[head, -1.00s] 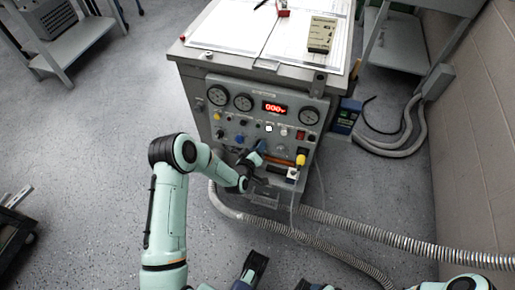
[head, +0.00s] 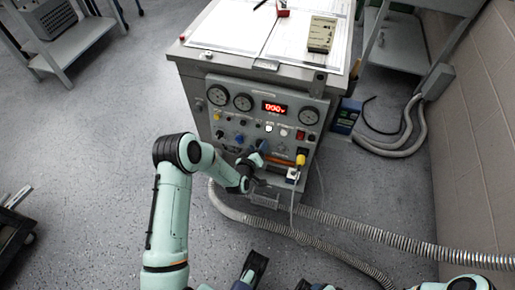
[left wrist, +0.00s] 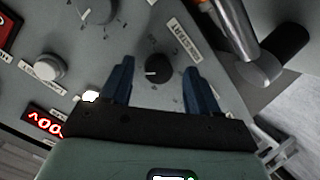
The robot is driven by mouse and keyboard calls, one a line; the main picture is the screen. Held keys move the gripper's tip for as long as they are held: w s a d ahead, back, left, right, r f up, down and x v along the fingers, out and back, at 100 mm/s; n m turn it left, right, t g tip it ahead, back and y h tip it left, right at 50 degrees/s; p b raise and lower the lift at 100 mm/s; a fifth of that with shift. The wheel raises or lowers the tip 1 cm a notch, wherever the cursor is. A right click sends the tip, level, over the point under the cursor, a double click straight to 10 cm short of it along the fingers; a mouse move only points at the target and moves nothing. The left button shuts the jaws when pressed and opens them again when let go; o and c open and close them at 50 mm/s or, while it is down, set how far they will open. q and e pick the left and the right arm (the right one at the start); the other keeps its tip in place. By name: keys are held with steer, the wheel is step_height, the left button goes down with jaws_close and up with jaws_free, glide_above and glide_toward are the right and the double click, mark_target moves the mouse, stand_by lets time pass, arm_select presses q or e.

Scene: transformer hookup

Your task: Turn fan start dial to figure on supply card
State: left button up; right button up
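The grey control panel (head: 230,127) is on the front of the cabinet. In the left wrist view, a small black dial (left wrist: 158,66) with a white pointer mark sits between the two blue fingers of my open left gripper (left wrist: 158,85). The fingers stand on either side of the dial with gaps; contact does not show. A label (left wrist: 187,40) beside the dial is too blurred to read. In the head view, my left gripper (head: 260,158) is at the panel's lower middle and hides the dial. A beige card-like piece (head: 321,34) with small unreadable print lies on the cabinet top.
The panel also bears gauges (head: 242,102), a red lit display (head: 274,108), a white knob (left wrist: 48,67) and a yellow-ended lever (head: 301,160). Ribbed hoses (head: 350,225) run along the floor. A wall (head: 480,120) stands at right.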

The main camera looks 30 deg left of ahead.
arm_select(q)
steer(key=p+v, duration=0.2)
steer(key=v, duration=1.1)
steer(key=shift+s, duration=0.15)
arm_select(e)
steer(key=shift+g+y, duration=0.3)
steer(key=shift+g, duration=0.3)
steer(key=s+r, duration=0.1)
steer(key=s+a, duration=0.1)
steer(key=s+r, duration=0.1)
steer(key=shift+s+a+r, duration=0.15)
steer(key=shift+a+r, duration=0.15)
arm_select(q)
steer(key=shift+r, duration=0.1)
